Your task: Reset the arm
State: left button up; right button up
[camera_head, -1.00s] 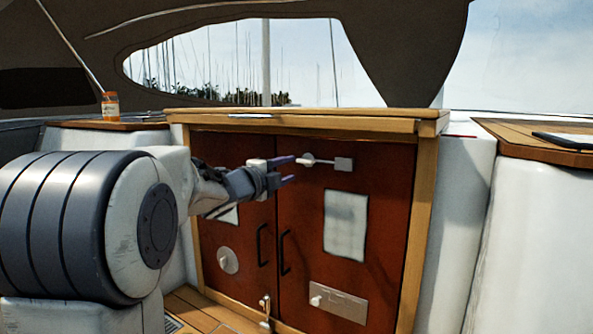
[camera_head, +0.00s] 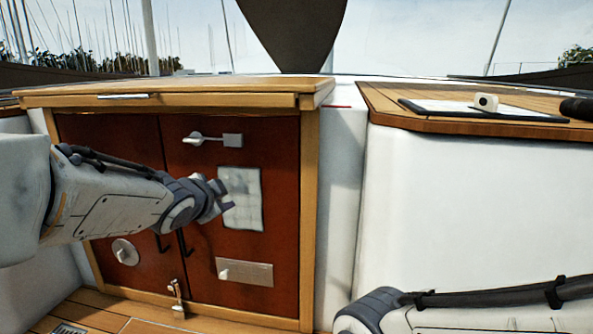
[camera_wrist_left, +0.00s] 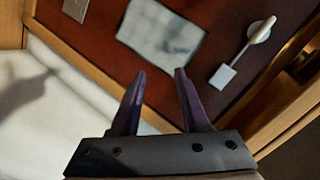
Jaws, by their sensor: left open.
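My left gripper (camera_head: 226,197) is in front of the red-brown cabinet doors (camera_head: 280,165), just at the left edge of a pale paper sheet (camera_head: 243,200) on the right door. In the left wrist view its two dark fingers (camera_wrist_left: 159,85) are spread apart with nothing between them. The sheet (camera_wrist_left: 160,35) shows beyond the fingertips in that view. My right arm (camera_head: 480,310) comes in at the lower right of the head view; its gripper is not visible there.
A latch (camera_head: 212,139) is at the top of the doors, and a metal plate (camera_head: 244,271) sits low on the right door. A wooden ledge (camera_head: 225,88) juts above. At right is a wooden top (camera_head: 400,112) with a white-and-black clipboard-like board (camera_head: 450,107).

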pick_arm(q)
jog(key=s+d+f+n+g+p, duration=0.2)
jog(key=s+d+f+g, duration=0.35)
jog(key=s+d, duration=0.35)
jog(key=s+d+f+n+g+p, duration=0.1)
jog(key=s+f+g, duration=0.2)
jog(key=s, duration=1)
jog(key=s+d+f+n+g+p, duration=0.1)
jog(key=s+f+g, duration=0.3)
jog(key=s, duration=0.8)
jog(key=shift+s+d+f+n+g+p, duration=0.25)
jog(key=shift+s+d+n+g+p, duration=0.15)
jog(key=shift+d, duration=0.2)
pick_arm(e)
notch_tip(320, 180, up, 6)
jog(key=shift+f, duration=0.1)
